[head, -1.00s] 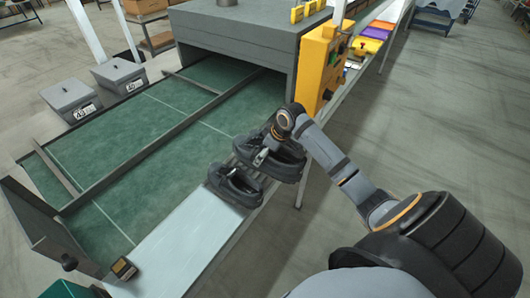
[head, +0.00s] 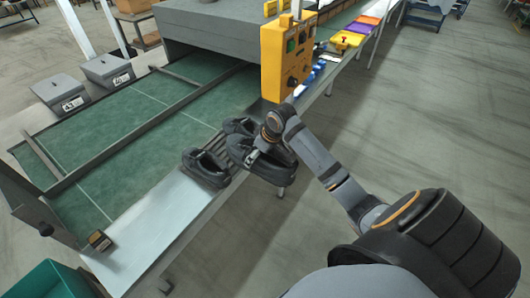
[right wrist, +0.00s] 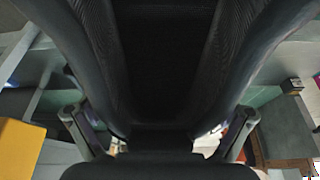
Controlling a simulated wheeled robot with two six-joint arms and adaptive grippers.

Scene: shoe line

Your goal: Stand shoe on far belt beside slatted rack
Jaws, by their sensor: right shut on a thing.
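My right gripper (head: 262,148) is shut on a black shoe (head: 270,166), which it holds at the near edge of the line. In the right wrist view the dark shoe (right wrist: 165,50) fills the middle, between the two fingers. A second black shoe (head: 205,168) stands on the pale ledge, beside the dark slatted rack (head: 222,145). Another black shoe (head: 238,124) shows behind the gripper, partly hidden. The green belt (head: 160,125) lies beyond the ledge, split by a long grey rail; its far lane (head: 90,117) carries no shoe. My left gripper is not in view.
A grey tunnel housing (head: 215,30) covers the belt's back end. A yellow control box (head: 286,58) stands close behind my gripper. Two grey lidded bins (head: 108,70) stand beyond the belt.

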